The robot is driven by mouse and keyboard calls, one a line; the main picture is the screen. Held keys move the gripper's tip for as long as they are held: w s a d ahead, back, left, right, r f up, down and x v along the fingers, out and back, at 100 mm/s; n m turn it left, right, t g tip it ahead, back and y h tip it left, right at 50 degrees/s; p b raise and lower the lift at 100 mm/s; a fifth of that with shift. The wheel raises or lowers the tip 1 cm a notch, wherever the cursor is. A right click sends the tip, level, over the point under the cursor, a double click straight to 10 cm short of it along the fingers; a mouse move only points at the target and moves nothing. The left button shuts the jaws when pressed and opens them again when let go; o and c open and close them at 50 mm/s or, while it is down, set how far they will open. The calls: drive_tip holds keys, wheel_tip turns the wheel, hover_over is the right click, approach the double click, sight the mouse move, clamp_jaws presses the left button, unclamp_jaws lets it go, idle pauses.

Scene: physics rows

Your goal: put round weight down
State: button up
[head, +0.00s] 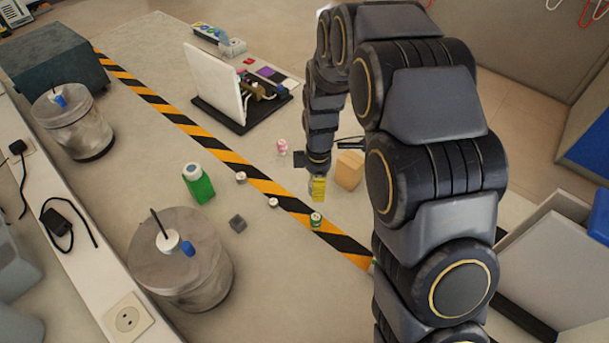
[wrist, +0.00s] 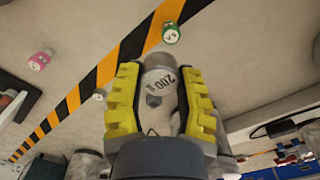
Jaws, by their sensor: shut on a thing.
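The round weight (wrist: 160,80) is a pale metallic cylinder marked "200 g" in the wrist view. It sits between the yellow fingers of my gripper (wrist: 160,98), which are shut on it. In the head view, my gripper (head: 318,188) hangs from the arm over the table, near the striped tape. The weight is too small and too covered by the fingers to make out there. I cannot tell whether its base touches the table.
A wooden block (head: 349,171) stands right of my gripper, and a pink weight (head: 282,146) stands behind left. A green-banded weight (head: 316,219) is in front on the striped tape (head: 215,151). A green bottle (head: 199,184) and grey cube (head: 237,223) are farther left.

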drive_tip(key=w+f, duration=0.4)
drive_tip(key=w, duration=0.5)
hover_over(304, 176)
drive_tip(key=s, duration=0.1)
wheel_tip(304, 176, down, 4)
drive_tip(key=shift+s+d+f, duration=0.15)
drive_tip(key=shift+w+f, duration=0.6)
drive_tip(key=shift+f, duration=0.15)
drive_tip(key=shift+w+f, duration=0.1)
drive_tip(key=shift+f, duration=1.3)
drive_tip(key=shift+f, duration=0.15)
drive_tip(key=o, duration=1)
